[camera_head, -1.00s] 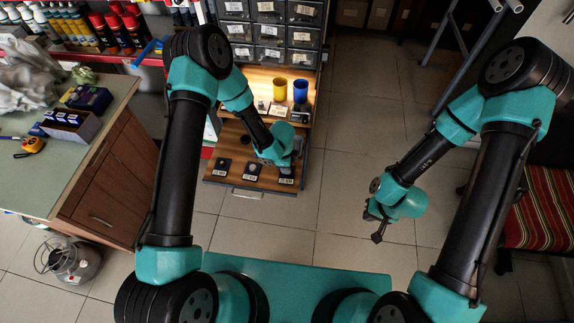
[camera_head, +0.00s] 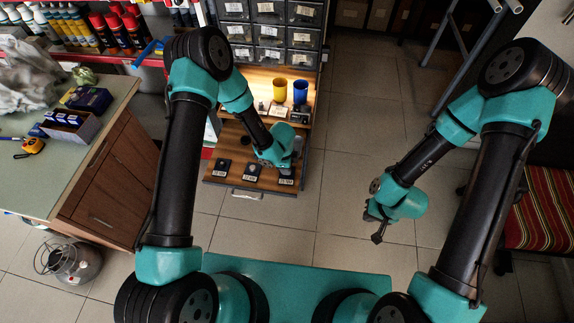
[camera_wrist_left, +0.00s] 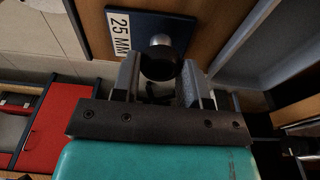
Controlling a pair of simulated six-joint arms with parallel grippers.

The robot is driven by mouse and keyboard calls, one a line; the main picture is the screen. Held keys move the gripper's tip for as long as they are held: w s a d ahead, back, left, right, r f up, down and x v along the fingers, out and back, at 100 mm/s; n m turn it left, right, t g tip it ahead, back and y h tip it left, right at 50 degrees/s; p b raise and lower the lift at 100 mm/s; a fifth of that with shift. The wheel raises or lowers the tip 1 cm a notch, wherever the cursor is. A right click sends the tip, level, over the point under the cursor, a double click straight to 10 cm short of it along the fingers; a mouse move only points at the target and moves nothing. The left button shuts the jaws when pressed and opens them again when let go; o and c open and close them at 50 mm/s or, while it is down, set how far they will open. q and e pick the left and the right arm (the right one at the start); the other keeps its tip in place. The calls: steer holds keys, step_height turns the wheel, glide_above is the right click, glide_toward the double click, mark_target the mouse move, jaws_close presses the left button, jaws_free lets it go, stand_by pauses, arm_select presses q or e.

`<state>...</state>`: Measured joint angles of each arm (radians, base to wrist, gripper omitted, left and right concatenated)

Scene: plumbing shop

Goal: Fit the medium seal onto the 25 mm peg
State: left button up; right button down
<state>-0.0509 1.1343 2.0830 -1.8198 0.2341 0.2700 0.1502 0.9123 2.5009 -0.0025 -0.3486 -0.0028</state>
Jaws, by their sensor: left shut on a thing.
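The 25 mm peg is a short silver post (camera_wrist_left: 160,40) on a dark blue plate (camera_wrist_left: 140,22) with a white "25 MM" label, at the top of the left wrist view. My left gripper (camera_wrist_left: 158,88) is shut on a black seal (camera_wrist_left: 160,66). The seal is right by the peg's end and hides part of it; I cannot tell whether the peg is inside it. In the head view my left gripper (camera_head: 290,160) is over the right-hand plate on the wooden board. My right gripper (camera_head: 378,236) hangs over the floor; its finger gap is too small to judge.
Two other dark plates, left (camera_head: 221,166) and middle (camera_head: 251,172), share the wooden board (camera_head: 236,183). A yellow cup (camera_head: 279,90) and a blue cup (camera_head: 300,91) stand on the shelf behind. Drawers rise above. Open floor lies to the right.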

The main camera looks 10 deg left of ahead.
arm_select(q)
steer(key=shift+f, duration=1.2)
stand_by(3.3)
steer(key=o, duration=0.6)
steer(key=shift+a+r, duration=0.25)
steer(key=shift+r, duration=1.6)
steer(key=shift+a+r, duration=0.2)
steer(key=shift+r, duration=1.6)
steer(key=shift+a+r, duration=0.25)
steer(key=shift+r, duration=1.6)
